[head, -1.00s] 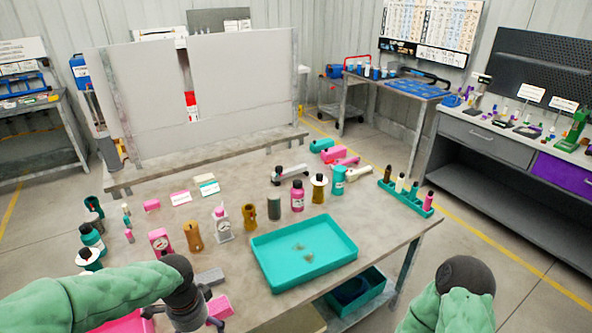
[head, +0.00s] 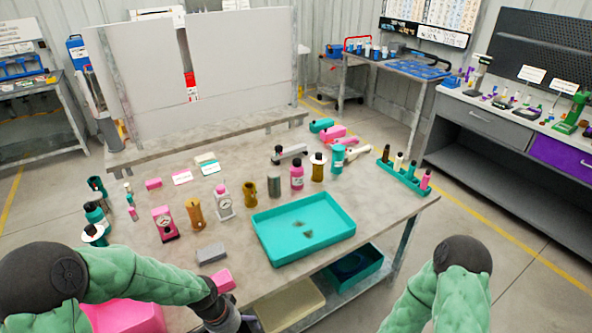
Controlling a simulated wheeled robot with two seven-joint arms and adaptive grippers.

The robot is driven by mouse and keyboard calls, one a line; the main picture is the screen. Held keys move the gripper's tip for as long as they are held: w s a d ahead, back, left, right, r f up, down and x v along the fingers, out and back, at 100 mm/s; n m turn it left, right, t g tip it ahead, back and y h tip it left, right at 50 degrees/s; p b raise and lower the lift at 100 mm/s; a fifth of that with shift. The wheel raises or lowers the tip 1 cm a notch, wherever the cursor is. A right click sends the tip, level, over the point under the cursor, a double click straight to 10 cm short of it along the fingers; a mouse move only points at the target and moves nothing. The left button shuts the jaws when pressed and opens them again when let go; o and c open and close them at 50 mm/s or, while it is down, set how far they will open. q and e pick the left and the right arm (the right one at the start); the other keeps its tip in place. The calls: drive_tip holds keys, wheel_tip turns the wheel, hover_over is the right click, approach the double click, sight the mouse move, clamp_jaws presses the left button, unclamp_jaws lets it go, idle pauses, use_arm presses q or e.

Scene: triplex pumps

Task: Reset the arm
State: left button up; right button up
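My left arm (head: 150,275), in a green sleeve, comes in from the lower left and bends down at the table's near edge. Its gripper (head: 232,322) is at the bottom edge of the picture, partly cut off, so its fingers cannot be made out. My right arm (head: 450,285), also in a green sleeve, shows only its upper part at the lower right. Its gripper is out of the picture. The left gripper is near a pink block (head: 223,280) and a grey block (head: 211,253) on the table, with no held object visible.
The worktable (head: 370,205) holds a teal tray (head: 303,228), pink and teal bottles, gauges and a teal rack (head: 404,178). A pink bin (head: 125,316) is at the lower left. A teal bin (head: 355,268) sits on the lower shelf. Grey panels (head: 245,60) stand behind.

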use_arm(q)
drive_tip(key=s+d+f+n, duration=0.3)
drive_tip(key=s+f+n, duration=0.1)
drive_tip(key=f, duration=0.3)
drive_tip(key=s+d+f+n+h, duration=0.1)
drive_tip(key=s+d+f+n, duration=0.2)
drive_tip(key=s+f+n, duration=0.2)
wheel_tip(320, 180, down, 4)
drive_tip(key=shift+s+r+n+t, duration=0.2)
drive_tip(key=shift+s+n+t, duration=0.05)
drive_tip(key=shift+n+t, duration=0.05)
